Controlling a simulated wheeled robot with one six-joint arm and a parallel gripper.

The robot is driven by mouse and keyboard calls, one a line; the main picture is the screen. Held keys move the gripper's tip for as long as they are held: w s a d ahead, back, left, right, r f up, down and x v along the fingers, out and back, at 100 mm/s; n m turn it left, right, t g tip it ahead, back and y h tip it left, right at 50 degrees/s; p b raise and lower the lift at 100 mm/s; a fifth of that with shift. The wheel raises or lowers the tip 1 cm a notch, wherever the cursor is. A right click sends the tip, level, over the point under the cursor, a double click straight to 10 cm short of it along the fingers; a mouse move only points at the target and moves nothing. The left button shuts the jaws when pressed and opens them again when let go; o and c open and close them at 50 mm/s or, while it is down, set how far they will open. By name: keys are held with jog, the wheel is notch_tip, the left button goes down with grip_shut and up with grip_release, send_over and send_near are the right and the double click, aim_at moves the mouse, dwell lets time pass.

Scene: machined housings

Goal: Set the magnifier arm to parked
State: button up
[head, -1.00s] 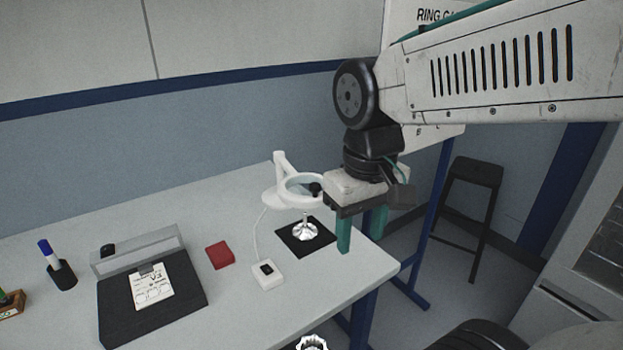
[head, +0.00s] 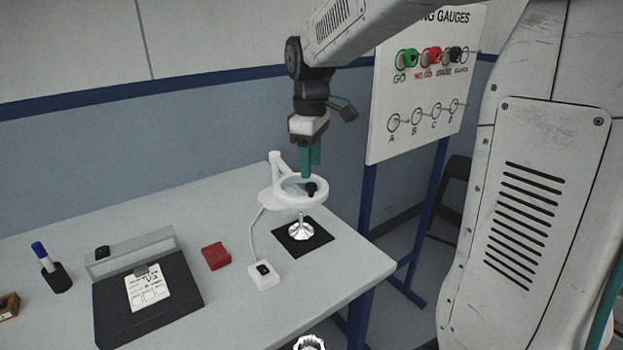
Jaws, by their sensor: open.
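The white magnifier arm (head: 278,166) rises at the back of the table, with its round lens ring (head: 272,199) held out above a black mat (head: 318,237). A shiny metal part (head: 300,230) stands on the mat below the lens. A small black knob (head: 310,188) shows at the ring. My gripper (head: 309,170) points down with its green fingers at the ring's far side in the picture. Its fingers overlap the ring's back edge; I cannot tell whether they touch it. The gripper is open, and nothing shows between the fingers.
A white switch box (head: 263,277) with a cord, a red block (head: 216,256), a black tray with a paper tag (head: 150,288) and a pen holder (head: 57,278) are on the table. A ring gauge board (head: 420,95) stands to the right, beyond the table edge.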

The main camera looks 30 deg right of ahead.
aim_at(310, 185)
notch_tip(310, 185, down, 5)
jog(key=shift+r, duration=0.1)
jog(key=shift+c, duration=0.4)
grip_shut()
jog(key=shift+a, duration=0.1)
